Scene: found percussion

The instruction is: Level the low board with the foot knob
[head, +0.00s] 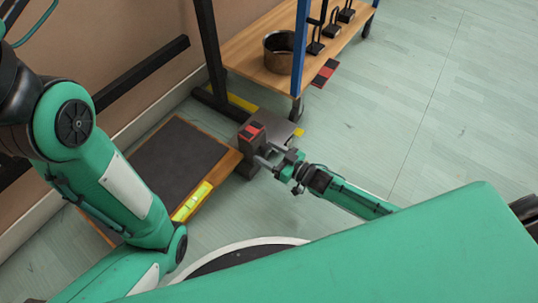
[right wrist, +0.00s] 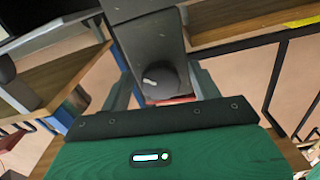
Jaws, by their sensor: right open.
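The low board (head: 178,158) lies near the floor by the wall, with a dark top and a wooden edge. A yellow spirit level (head: 192,202) lies on its near edge. A dark post-like block (head: 247,160) with a red and black top (head: 251,131) stands at the board's right corner. My right gripper (head: 269,160) is open beside this block. In the right wrist view a dark rounded end, perhaps the foot knob (right wrist: 158,80), shows between the open fingers (right wrist: 163,88); I cannot tell whether they touch it. My left arm crosses the left side; its gripper is out of view.
A wooden shelf cart (head: 245,55) with blue posts stands behind, holding a round metal pot (head: 282,52) and several black stands. A dark upright frame (head: 211,50) rises beside the block. A red and black piece (head: 324,73) lies by the cart. The floor to the right is clear.

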